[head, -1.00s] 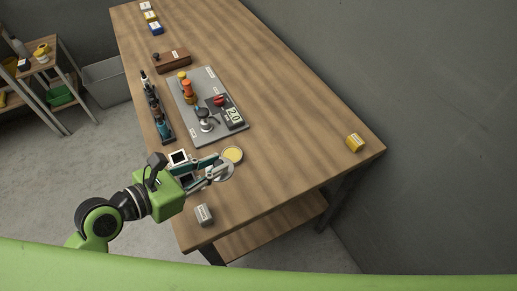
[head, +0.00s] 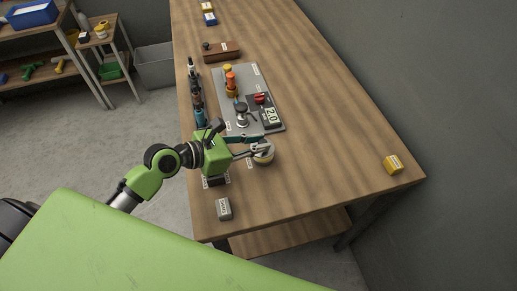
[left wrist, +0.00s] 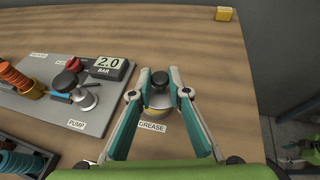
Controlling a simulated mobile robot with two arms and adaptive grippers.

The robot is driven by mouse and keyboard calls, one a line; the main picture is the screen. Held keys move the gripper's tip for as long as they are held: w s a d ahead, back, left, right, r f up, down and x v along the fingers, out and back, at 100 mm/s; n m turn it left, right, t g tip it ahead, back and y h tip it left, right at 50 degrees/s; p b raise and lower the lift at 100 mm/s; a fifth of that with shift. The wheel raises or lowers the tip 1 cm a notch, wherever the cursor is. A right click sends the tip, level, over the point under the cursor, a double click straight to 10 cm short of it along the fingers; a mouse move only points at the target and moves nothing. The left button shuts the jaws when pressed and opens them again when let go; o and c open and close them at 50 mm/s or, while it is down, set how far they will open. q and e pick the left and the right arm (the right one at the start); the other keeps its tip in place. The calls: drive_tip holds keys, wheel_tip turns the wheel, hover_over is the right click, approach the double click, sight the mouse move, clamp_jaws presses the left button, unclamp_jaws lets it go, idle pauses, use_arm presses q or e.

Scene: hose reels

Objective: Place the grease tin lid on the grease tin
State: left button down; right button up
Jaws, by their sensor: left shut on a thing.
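My left gripper (head: 262,148) is shut on the grey grease tin lid (left wrist: 158,97), which sits between its fingertips in the left wrist view. The grease tin (head: 264,158) stands on the bench under the fingertips. In the left wrist view, a strip of yellow (left wrist: 155,112) shows at the near side below the lid, by the GREASE label (left wrist: 152,127). The lid is over the tin; I cannot tell whether it touches the rim. The fingers hide part of both. My right gripper is not in view.
A grey board (head: 275,126) with a pump and a 2.0 BAR gauge (head: 271,117) lies just behind the tin. A tool rack (head: 197,95) stands on the bench's left edge. A grey box (head: 224,208) sits nearer, a yellow box (head: 393,164) far right. The bench between is clear.

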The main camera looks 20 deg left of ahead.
use_arm(q)
drive_tip(key=shift+w+a+f, duration=0.1)
drive_tip(key=shift+w+f, duration=0.45)
drive_tip(key=shift+f, duration=0.1)
drive_tip(key=shift+w+f, duration=0.15)
drive_tip(key=shift+f, duration=0.8)
drive_tip(key=shift+w+f, duration=0.1)
drive_tip(key=shift+f, duration=0.8)
drive_tip(key=shift+f, duration=0.1)
drive_tip(key=c, duration=1.9)
unclamp_jaws()
drive_tip(key=b+v, duration=0.2)
drive_tip(key=v, duration=0.8)
drive_tip(key=shift+s+a, duration=0.2)
drive_tip(key=shift+s, duration=0.05)
drive_tip(key=shift+s+a+r, duration=0.4)
drive_tip(key=shift+s+r, duration=0.05)
drive_tip(key=shift+r, duration=0.15)
